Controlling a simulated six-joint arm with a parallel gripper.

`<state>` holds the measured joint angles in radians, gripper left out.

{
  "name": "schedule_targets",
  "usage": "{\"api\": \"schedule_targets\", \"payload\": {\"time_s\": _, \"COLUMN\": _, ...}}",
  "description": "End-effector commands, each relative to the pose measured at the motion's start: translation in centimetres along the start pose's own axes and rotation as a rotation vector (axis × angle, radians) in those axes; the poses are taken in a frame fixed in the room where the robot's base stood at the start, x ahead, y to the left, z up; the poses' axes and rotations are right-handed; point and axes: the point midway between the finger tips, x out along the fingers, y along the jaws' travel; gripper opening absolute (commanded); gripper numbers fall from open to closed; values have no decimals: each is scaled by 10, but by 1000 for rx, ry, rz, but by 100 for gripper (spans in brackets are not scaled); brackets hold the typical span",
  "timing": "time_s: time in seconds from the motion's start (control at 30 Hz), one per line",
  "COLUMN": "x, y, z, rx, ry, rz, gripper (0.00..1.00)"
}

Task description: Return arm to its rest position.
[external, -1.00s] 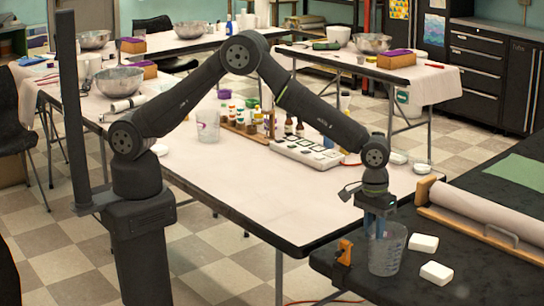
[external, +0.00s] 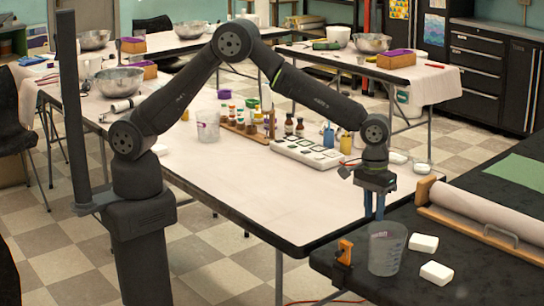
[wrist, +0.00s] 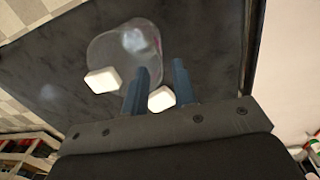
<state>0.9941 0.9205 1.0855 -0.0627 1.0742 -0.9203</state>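My gripper (external: 375,205) hangs fingers down above the dark bench (external: 470,190), above and a little behind a clear plastic cup (external: 386,252). Its two blue fingers are apart with nothing between them. In the wrist view my gripper (wrist: 160,85) also shows its fingers spread, with the clear cup (wrist: 125,50) beyond the fingertips. The cup stands upright near the bench's left end. Two white soap blocks (external: 423,243) and (external: 437,272) lie to the right of it. In the wrist view one white block (wrist: 102,80) is beside the cup and another (wrist: 161,98) shows between the fingers.
An orange clamp (external: 344,252) sits on the bench edge left of the cup. A paper roll (external: 480,215) lies on the bench at right. The white table (external: 260,185) holds another cup (external: 208,125), bottles and a white mould tray (external: 305,151).

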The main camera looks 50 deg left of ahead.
Motion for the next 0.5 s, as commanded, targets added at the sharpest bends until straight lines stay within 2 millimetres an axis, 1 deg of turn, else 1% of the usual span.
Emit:
{"api": "schedule_targets", "payload": {"time_s": 0.1, "x": 24, "y": 0, "z": 0, "rx": 0, "ry": 0, "rz": 0, "gripper": 25}}
{"api": "schedule_targets", "payload": {"time_s": 0.47, "x": 97, "y": 0, "z": 0, "rx": 1, "ry": 1, "rz": 1, "gripper": 25}}
{"api": "schedule_targets", "payload": {"time_s": 0.5, "x": 80, "y": 3, "z": -1, "rx": 1, "ry": 6, "rz": 8, "gripper": 25}}
